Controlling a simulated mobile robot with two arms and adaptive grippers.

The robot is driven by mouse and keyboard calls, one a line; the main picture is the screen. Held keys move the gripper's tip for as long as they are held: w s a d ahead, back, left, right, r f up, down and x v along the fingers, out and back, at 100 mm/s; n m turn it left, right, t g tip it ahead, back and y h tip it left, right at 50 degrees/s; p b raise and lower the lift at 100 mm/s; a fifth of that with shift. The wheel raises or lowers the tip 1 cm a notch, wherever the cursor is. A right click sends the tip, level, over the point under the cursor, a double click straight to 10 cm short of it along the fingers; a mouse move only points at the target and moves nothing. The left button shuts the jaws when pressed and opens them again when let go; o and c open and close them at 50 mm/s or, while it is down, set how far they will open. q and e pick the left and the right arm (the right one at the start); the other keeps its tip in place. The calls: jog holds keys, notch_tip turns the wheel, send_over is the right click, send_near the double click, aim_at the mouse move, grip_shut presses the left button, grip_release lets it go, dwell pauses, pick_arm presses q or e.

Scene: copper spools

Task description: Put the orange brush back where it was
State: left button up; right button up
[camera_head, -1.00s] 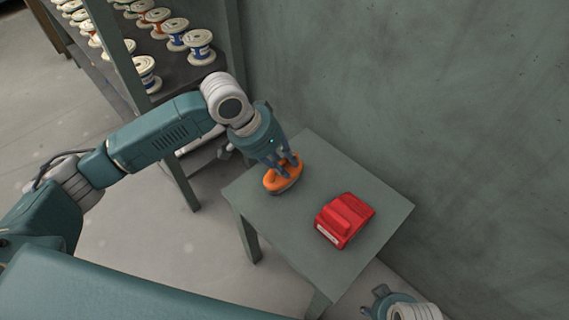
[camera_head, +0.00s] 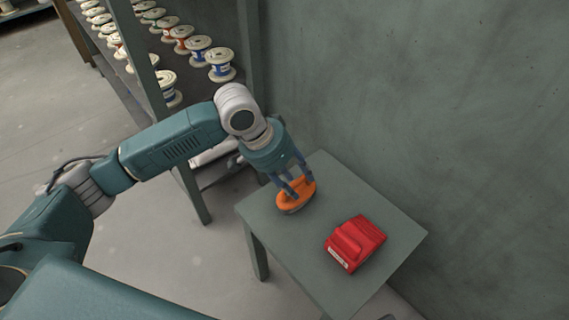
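The orange brush (camera_head: 290,204) stands on the small grey-green table (camera_head: 290,250), near its back left side. Its grey underside is at the tabletop. My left gripper (camera_head: 303,187) points down at the brush from above, its fingers around the top of the orange body. Whether the fingers press on it or stand slightly apart is too small to tell. My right gripper does not show clearly; at most a tiny grey sliver shows at the bottom edge.
A red block-shaped object (camera_head: 355,243) lies on the same table, in front and right of the brush. A wall (camera_head: 430,120) rises behind the table. A shelf with several spools (camera_head: 221,65) stands at the back left. The table's front left part is clear.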

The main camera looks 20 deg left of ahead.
pick_arm(q)
jog(key=p+v, duration=0.2)
jog(key=v, duration=0.8)
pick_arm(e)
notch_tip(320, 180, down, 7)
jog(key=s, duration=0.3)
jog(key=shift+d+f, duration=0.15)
